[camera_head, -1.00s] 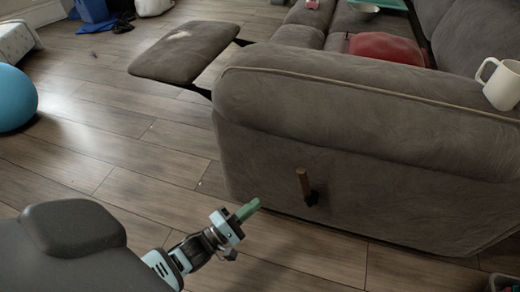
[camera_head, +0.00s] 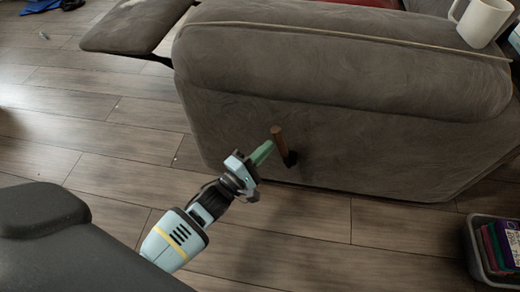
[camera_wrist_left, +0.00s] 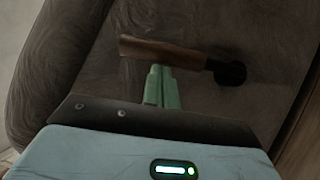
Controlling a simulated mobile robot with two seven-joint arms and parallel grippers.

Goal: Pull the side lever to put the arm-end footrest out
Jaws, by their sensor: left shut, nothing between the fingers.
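The side lever is a brown wooden handle (camera_head: 279,141) on a dark pivot, low on the grey sofa's arm end (camera_head: 340,130). In the left wrist view the handle (camera_wrist_left: 165,52) lies across the picture, its dark pivot to the right. My left gripper (camera_head: 263,152) is shut and empty, its green fingertips right beside the handle. In the wrist view the fingertips (camera_wrist_left: 161,86) reach the handle's edge; I cannot tell whether they touch it. The footrest (camera_head: 135,24) is out, sticking forward from the sofa's front at the upper left. My right gripper is not in view.
A white mug (camera_head: 482,22) stands on top of the sofa arm. A dark bin (camera_head: 475,250) with coloured items is on the floor at the right edge. The wooden floor (camera_head: 110,135) left of the sofa is mostly clear.

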